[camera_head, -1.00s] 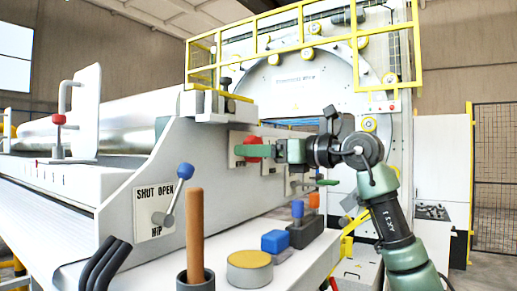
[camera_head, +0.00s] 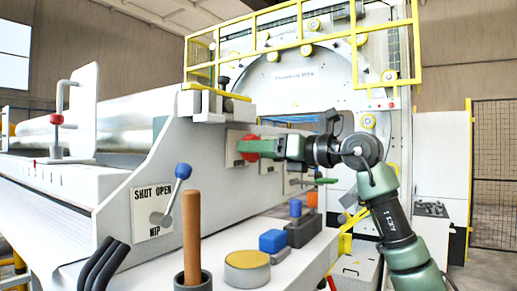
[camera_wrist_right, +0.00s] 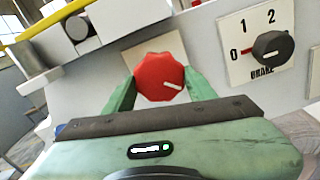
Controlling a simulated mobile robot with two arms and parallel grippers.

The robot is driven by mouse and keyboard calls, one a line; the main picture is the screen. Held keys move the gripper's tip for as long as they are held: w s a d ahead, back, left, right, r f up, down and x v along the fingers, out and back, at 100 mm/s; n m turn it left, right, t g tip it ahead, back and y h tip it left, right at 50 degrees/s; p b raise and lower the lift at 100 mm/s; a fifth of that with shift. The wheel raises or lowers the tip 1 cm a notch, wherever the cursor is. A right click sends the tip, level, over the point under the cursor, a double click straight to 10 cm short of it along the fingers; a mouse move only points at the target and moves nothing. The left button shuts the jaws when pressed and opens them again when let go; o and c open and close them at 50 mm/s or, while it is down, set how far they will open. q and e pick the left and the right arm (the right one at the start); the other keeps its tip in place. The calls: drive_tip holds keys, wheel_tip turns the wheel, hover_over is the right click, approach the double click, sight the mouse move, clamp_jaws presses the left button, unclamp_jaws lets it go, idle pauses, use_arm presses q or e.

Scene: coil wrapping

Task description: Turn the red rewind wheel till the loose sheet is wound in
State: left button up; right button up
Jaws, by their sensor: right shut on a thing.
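The red rewind wheel (camera_head: 249,146) is a small lobed knob on a pale plate on the grey machine side. In the right wrist view the wheel (camera_wrist_right: 162,76) shows a white mark pointing right and slightly down. My right gripper (camera_head: 270,147) reaches it from the right. Its green fingers (camera_wrist_right: 160,88) lie on both sides of the wheel and are shut on it. A shiny silver roll (camera_head: 130,131) lies behind the machine side at left. I cannot make out a loose sheet. My left gripper is not in view.
A black brake knob (camera_wrist_right: 272,47) with a 0-1-2 scale sits right of the wheel in the wrist view. A blue-tipped nip lever (camera_head: 178,188) is on the machine side. Blue block (camera_head: 273,241), round tin (camera_head: 247,267) and wooden handle (camera_head: 192,235) stand on the front ledge.

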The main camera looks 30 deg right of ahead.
drive_tip(key=m+p, duration=0.1)
drive_tip(key=m, duration=0.6)
drive_tip(key=m+p, duration=0.2)
drive_tip(key=m, duration=0.5)
drive_tip(key=m+p, duration=0.1)
drive_tip(key=m, duration=0.6)
drive_tip(key=shift+r, duration=0.4)
drive_tip(key=shift+m, duration=0.4)
drive_tip(key=o, duration=1.4)
drive_tip(key=shift+f, duration=0.1)
drive_tip(key=b+v, duration=0.3)
drive_tip(key=v, duration=0.4)
drive_tip(key=shift+s+d, duration=0.1)
drive_tip(key=shift+s, duration=0.25)
